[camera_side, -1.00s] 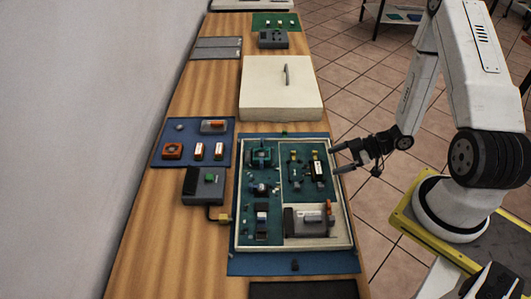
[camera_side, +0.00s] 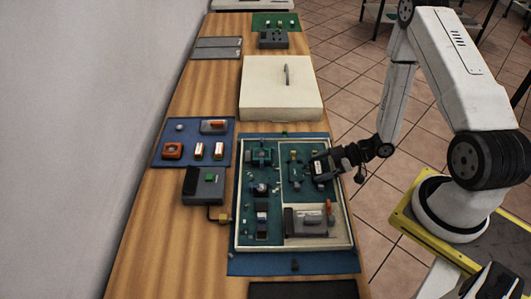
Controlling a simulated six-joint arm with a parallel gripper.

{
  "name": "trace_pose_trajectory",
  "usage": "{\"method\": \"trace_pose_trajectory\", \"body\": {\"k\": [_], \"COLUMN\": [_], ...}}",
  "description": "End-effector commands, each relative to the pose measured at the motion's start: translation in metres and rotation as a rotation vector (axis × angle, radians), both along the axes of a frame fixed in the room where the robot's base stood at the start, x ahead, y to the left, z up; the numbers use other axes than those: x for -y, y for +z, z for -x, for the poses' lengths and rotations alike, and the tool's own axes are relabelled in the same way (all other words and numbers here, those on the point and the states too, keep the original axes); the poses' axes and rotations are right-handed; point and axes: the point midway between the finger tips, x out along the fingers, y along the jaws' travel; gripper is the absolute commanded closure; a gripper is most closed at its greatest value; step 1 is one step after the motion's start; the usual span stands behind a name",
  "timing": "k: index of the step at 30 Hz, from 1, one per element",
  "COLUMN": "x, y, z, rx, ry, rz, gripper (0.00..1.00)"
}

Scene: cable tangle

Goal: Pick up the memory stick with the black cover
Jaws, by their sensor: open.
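The open tray (camera_side: 350,222) holds several small electronic parts in green-lined compartments. A small black-and-white part (camera_side: 319,169), possibly the memory stick with the black cover, stands in the upper right compartment. My gripper (camera_side: 317,165) reaches in from the right, over the tray's right wall, with its open fingers around or just above this part. The fingers hide much of it, and I cannot tell whether they touch it. A teal part with a yellow top (camera_side: 293,166) stands just left of my gripper.
More parts stand in the left compartments. A blue mat (camera_side: 222,136) with several parts and a grey box (camera_side: 203,186) lie left of the tray. A cream lid (camera_side: 270,95) lies behind it.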

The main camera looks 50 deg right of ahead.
Motion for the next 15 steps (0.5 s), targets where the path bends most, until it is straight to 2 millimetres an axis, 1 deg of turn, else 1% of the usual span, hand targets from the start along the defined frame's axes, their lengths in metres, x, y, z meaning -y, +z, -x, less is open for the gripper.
{"method": "trace_pose_trajectory", "body": {"k": [8, 9, 11, 12, 14, 15], "x": [0.0001, 0.0001, 0.0001, 0.0001, 0.0001, 0.0001], "y": [0.0001, 0.0001, 0.0001, 0.0001, 0.0001, 0.0001], "z": [0.0003, 0.0003, 0.0003, 0.0003, 0.0003, 0.0003], "rx": [0.0, 0.0, 0.0, 0.0, 0.0, 0.0], "ry": [0.0, 0.0, 0.0, 0.0, 0.0, 0.0], "rz": [0.0, 0.0, 0.0, 0.0, 0.0, 0.0], "gripper": [0.0, 0.13, 0.32, 0.44, 0.64, 0.76]}}
